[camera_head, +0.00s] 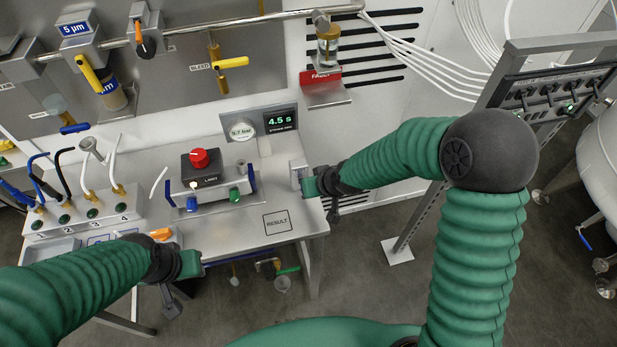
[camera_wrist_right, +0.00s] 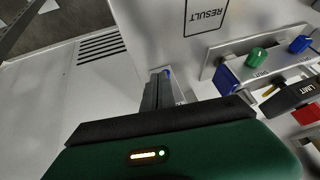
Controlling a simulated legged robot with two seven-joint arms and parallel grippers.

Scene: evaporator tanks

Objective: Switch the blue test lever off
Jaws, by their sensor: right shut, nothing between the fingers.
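My right gripper (camera_head: 304,183) is at the right edge of the bench, beside a small light grey box (camera_head: 297,172). In the right wrist view its fingers (camera_wrist_right: 157,92) are shut with nothing between them. A small blue piece (camera_wrist_right: 167,72) shows just beyond the fingertips, next to the grey box; its shape, and whether it is touched, I cannot tell. A blue knob (camera_head: 192,204) sits on the front of the test unit, left of a green knob (camera_head: 234,194). My left gripper (camera_head: 196,264) is near the bench's front edge; its fingers are too small to read.
The bench (camera_head: 240,232) has a bare area around the RESULT square (camera_head: 277,222). A red knob (camera_head: 199,159) tops the test unit. A gauge and a 4.5 s display (camera_head: 280,121) stand behind it. Several numbered valves fill the left, and a grey frame (camera_head: 405,235) stands right.

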